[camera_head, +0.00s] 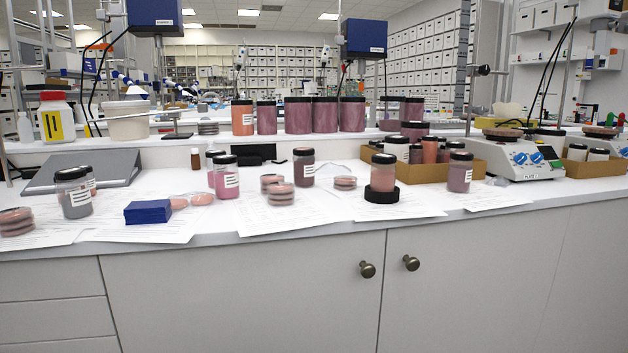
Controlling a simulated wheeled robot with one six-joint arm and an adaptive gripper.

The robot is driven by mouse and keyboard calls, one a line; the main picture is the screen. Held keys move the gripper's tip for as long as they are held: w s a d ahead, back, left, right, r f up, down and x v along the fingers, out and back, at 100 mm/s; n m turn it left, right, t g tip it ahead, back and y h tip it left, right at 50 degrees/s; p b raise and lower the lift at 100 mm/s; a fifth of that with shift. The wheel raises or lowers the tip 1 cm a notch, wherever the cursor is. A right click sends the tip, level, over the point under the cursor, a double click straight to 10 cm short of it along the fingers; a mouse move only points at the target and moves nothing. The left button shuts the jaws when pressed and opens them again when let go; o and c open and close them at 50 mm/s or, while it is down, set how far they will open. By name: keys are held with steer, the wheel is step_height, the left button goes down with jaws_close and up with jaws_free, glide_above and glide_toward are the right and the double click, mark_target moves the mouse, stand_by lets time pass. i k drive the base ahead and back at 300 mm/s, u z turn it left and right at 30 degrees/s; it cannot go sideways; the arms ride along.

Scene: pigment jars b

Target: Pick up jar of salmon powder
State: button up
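A jar of salmon-pink powder (383,177) with a dark lid stands upright on a black round base (382,195), near the front of the white bench (330,225), right of centre. Its front side is in plain view and nothing blocks it. A taller jar of orange-salmon powder (242,120) stands on the raised shelf behind. My gripper is not in view.
A mauve jar (460,175) stands right of the salmon jar, and a cardboard tray (475,178) of jars lies behind. Another mauve jar (303,168), a pink jar (227,180), stacked dishes (280,195) and a blue box (148,212) are to the left. Cabinets form the bench front.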

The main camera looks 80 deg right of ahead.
mark_target(383, 177)
steer(key=u, duration=0.15)
steer(key=k, duration=1.5)
steer(key=z, duration=0.7)
